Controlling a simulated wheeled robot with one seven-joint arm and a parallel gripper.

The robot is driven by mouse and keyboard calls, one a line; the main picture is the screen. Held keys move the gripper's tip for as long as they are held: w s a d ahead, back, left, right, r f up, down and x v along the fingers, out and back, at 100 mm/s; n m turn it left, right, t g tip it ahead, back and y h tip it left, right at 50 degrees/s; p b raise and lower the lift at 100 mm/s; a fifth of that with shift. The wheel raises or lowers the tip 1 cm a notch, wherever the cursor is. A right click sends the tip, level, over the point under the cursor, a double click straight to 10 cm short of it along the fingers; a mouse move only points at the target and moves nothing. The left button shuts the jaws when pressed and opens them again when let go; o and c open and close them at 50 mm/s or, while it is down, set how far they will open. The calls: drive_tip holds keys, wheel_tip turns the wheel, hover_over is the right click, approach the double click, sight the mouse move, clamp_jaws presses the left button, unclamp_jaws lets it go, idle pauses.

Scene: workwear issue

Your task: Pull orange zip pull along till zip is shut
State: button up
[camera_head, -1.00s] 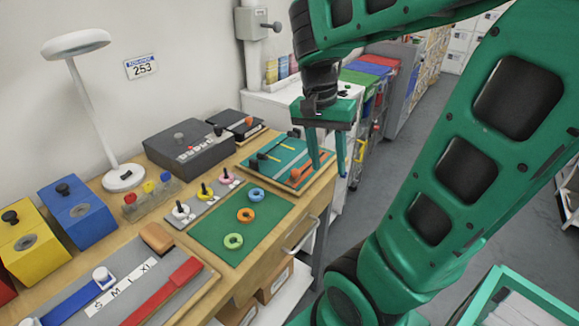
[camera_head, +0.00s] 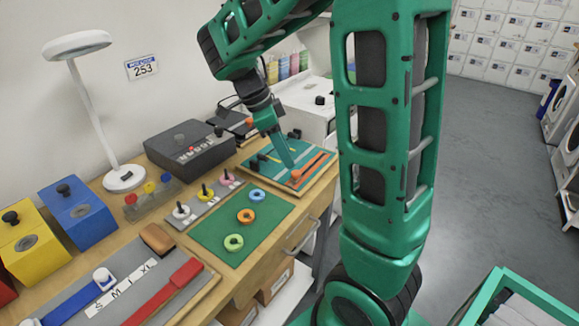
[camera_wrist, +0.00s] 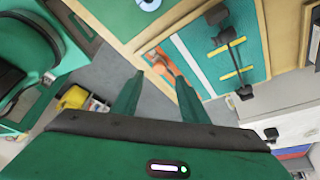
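The orange zip pull (camera_head: 296,174) sits on the board at the far right end of the bench. The board has teal panels (camera_head: 287,150) with an orange strip (camera_head: 315,166) running beside the pull. In the wrist view the orange pull (camera_wrist: 155,61) shows just beyond and between my fingertips. My gripper (camera_head: 291,165) points down at the board close to the pull; in the wrist view its two green fingers (camera_wrist: 158,80) are apart with nothing between them. I cannot tell how far above the board the tips are.
Black fittings with yellow strips (camera_wrist: 232,73) lie on the same board. A green mat (camera_head: 217,233) with coloured rings, a grey box (camera_head: 170,150) and a lamp (camera_head: 124,177) stand to the left. A white cabinet (camera_head: 310,98) is behind.

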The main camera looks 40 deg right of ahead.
sight(295, 172)
drive_tip(key=shift+x, duration=2.8)
clamp_jaws()
